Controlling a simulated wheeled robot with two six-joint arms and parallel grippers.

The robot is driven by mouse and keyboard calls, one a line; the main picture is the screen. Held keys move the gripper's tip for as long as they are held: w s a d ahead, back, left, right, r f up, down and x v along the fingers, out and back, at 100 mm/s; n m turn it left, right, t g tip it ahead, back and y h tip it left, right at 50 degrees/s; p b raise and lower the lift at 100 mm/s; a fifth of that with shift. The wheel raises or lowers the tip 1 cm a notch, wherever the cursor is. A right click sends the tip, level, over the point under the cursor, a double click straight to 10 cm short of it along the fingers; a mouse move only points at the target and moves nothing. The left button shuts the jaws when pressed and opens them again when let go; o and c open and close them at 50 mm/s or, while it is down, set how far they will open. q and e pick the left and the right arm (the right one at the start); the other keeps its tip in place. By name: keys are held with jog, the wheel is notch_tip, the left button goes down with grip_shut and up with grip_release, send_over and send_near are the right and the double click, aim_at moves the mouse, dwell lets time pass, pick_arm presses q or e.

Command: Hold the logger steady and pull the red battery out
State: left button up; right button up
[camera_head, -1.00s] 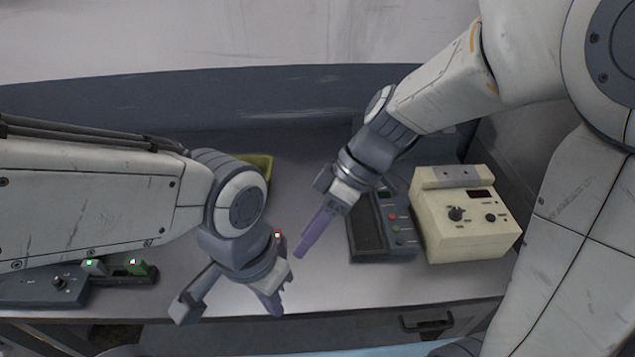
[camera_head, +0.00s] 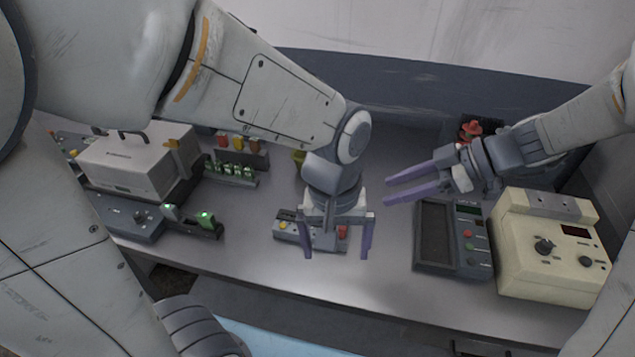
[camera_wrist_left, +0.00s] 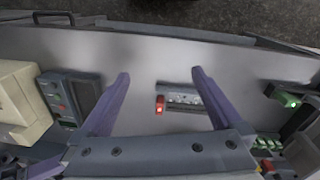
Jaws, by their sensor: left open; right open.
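The logger (camera_head: 323,243) is a small grey device lying on the table under my left gripper (camera_head: 336,252). The red battery (camera_head: 343,231) sits at its right end. In the left wrist view the logger (camera_wrist_left: 186,99) lies between the open fingers, partly behind one of them, with the red battery (camera_wrist_left: 160,104) at its left end. My left gripper is open and empty, one finger to each side, with no clear contact. My right gripper (camera_head: 387,190) is open and empty behind and to the right of the logger, its fingers pointing left.
A dark meter (camera_head: 434,230) and a cream instrument box (camera_head: 545,260) stand to the right. A charger with green lights (camera_head: 150,222) and a light grey box (camera_head: 125,165) stand to the left. A dark bin with red things (camera_head: 470,130) stands behind. The table front is clear.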

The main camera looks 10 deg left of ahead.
pick_arm(q)
jog(key=w+a+f+n, duration=0.1)
jog(key=w+a+n, duration=0.3)
jog(key=w+n, duration=0.45)
jog(key=n, duration=0.7)
send_near(312, 230)
jog(key=w, duration=0.1)
jog(key=shift+w+y, duration=0.1)
jog(key=shift+y, duration=0.2)
notch_tip(312, 230, down, 10)
jog(key=shift+r, duration=0.1)
